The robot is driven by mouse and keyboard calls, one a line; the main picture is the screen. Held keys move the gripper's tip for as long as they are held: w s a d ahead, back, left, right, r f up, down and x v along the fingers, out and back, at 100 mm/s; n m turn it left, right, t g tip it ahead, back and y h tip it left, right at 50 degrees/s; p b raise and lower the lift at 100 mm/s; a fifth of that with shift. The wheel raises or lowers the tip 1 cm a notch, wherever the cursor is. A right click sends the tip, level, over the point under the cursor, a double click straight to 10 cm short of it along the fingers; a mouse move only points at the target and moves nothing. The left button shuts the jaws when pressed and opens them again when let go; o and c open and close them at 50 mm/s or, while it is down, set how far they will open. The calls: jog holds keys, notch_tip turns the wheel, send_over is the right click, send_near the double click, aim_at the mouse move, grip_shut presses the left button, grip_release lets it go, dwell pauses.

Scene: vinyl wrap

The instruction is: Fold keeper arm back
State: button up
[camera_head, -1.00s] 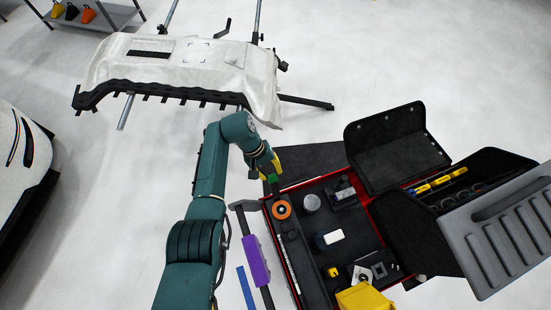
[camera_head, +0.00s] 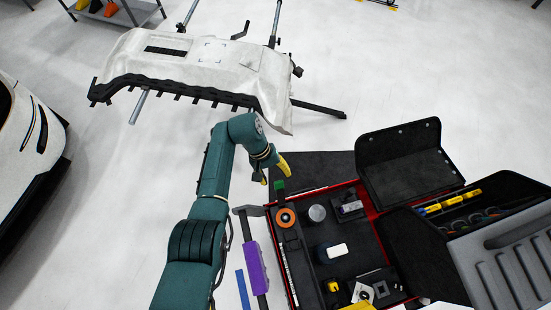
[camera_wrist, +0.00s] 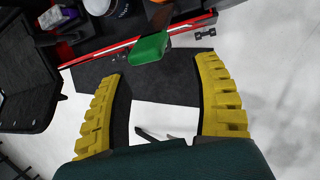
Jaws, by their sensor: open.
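My gripper (camera_head: 274,174) is open and empty, with yellow ribbed fingers, just above and behind the green block in the head view.
The toolbox's red edge (camera_wrist: 184,27) runs near the fingertips. A purple-handled tool (camera_head: 256,265) and a blue strip (camera_head: 242,289) lie left of it. A raised black lid (camera_head: 402,160) stands to the right. A white-covered panel (camera_head: 205,66) sits on a stand behind.

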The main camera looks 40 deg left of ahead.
jog(key=v, duration=1.1)
jog(key=shift+r, duration=0.1)
